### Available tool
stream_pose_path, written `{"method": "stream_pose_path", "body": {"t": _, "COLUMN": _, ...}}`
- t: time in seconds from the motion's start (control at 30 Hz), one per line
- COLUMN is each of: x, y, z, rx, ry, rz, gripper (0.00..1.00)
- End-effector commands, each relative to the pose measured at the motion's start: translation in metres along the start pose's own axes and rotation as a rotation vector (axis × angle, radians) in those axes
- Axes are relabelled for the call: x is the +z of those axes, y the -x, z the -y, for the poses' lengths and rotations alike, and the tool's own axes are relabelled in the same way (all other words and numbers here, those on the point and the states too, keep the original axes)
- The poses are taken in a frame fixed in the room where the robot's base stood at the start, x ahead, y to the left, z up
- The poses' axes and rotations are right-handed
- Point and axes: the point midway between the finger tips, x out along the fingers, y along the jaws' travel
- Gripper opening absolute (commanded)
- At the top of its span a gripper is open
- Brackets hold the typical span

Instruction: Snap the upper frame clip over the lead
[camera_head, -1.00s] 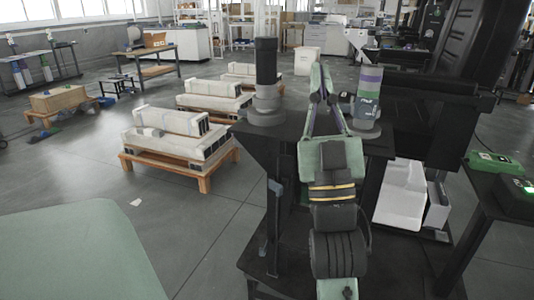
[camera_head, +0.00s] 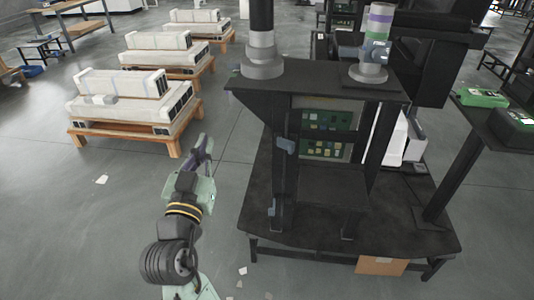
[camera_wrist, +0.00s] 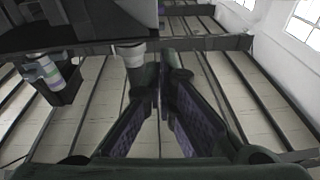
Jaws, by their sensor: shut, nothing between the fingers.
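The black upright frame (camera_head: 283,190) stands on a dark base in the middle of the head view. A blue-grey upper clip (camera_head: 286,146) sits on its left post, and a similar lower clip (camera_head: 274,208) sits below it. I cannot tell whether the upper clip is open or closed. I cannot make out the lead. My gripper (camera_head: 204,148) is left of the frame, apart from the upper clip, with its fingers pointing up and away. In the wrist view its purple-padded fingers (camera_wrist: 165,78) converge at the tips, shut and empty.
A grey cylinder (camera_head: 262,50) and a banded cylinder (camera_head: 376,45) stand on the frame's top plate (camera_head: 320,82). A green circuit board (camera_head: 328,130) shows inside. Loaded pallets (camera_head: 130,105) stand at the left. A side table (camera_head: 470,125) is at the right.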

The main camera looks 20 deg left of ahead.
Motion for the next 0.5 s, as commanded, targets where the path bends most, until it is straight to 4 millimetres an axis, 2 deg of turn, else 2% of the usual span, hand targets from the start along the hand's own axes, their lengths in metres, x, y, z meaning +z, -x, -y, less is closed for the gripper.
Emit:
{"method": "stream_pose_path", "body": {"t": 0.03, "x": 0.027, "y": 0.007, "z": -0.024, "rx": 0.097, "ry": 0.029, "rz": 0.063, "gripper": 0.0}}
{"method": "stream_pose_path", "body": {"t": 0.1, "x": 0.051, "y": 0.02, "z": -0.055, "rx": 0.226, "ry": 0.055, "rz": 0.117, "gripper": 0.0}}
{"method": "stream_pose_path", "body": {"t": 0.2, "x": 0.07, "y": 0.036, "z": -0.087, "rx": 0.358, "ry": 0.078, "rz": 0.154, "gripper": 0.0}}
{"method": "stream_pose_path", "body": {"t": 0.33, "x": 0.077, "y": 0.045, "z": -0.105, "rx": 0.433, "ry": 0.09, "rz": 0.166, "gripper": 0.0}}
{"method": "stream_pose_path", "body": {"t": 0.5, "x": 0.078, "y": 0.03, "z": -0.115, "rx": 0.444, "ry": 0.093, "rz": 0.166, "gripper": 0.0}}
